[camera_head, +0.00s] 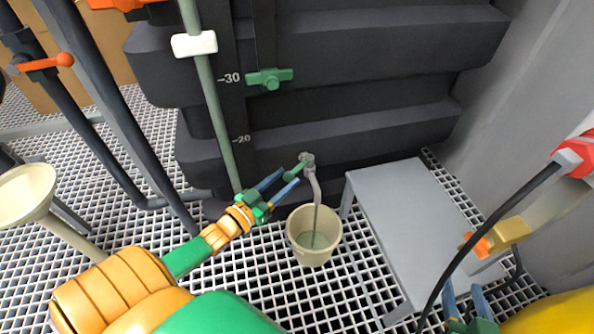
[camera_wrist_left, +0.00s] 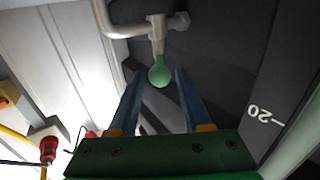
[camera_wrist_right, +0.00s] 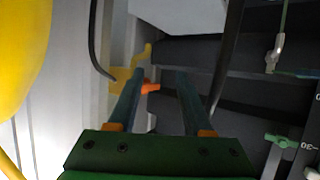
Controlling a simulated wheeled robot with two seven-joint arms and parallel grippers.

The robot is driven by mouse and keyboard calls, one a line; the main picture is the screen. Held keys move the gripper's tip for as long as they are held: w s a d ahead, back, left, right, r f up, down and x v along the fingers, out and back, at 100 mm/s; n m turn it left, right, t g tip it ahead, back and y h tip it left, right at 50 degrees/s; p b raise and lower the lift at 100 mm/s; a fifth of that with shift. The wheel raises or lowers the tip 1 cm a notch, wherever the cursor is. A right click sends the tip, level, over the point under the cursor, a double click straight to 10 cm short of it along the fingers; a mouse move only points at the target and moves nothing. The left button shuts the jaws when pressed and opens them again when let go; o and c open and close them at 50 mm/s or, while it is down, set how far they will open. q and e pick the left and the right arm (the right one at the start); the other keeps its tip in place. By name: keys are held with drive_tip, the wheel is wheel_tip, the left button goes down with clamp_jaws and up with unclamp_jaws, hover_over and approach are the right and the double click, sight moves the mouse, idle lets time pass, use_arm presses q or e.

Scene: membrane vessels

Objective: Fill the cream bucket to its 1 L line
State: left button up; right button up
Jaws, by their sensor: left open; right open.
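The cream bucket (camera_head: 327,248) stands on the grating below a grey tap spout (camera_head: 314,186) on the dark tank. A thin greenish stream runs from the spout into it, and greenish liquid shows inside. I cannot make out its 1 L line. The tap's green handle (camera_wrist_left: 159,75) shows just beyond and between the fingertips of my left gripper (camera_wrist_left: 160,76). My left gripper is open and empty, above and left of the bucket in the head view (camera_head: 284,180). My right gripper (camera_head: 463,288) is open and empty at the lower right, far from the bucket.
A grey bench (camera_head: 410,215) stands right of the bucket. A green sight tube (camera_head: 212,105) with a white slider (camera_head: 194,44) rises at left of the tap, near a green valve handle (camera_head: 269,78). A cream bowl (camera_head: 26,192) on a stand is at far left.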

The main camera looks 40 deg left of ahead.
sight(292, 174)
use_arm(q)
drive_tip(key=w+b, duration=0.1)
drive_tip(key=w, duration=0.2)
drive_tip(key=shift+d, duration=0.15)
drive_tip(key=shift+w+d+b, duration=0.15)
drive_tip(key=shift+w+b, duration=0.45)
drive_tip(key=shift+w, duration=0.6)
clamp_jaws()
use_arm(e)
wheel_tip(292, 174, up, 15)
drive_tip(key=a+n+t+y, duration=0.1)
drive_tip(key=a+t+y, duration=0.1)
drive_tip(key=t, duration=0.7)
drive_tip(key=shift+r+y, duration=0.2)
drive_tip(key=shift+y, duration=0.5)
drive_tip(key=shift+w+a, duration=0.1)
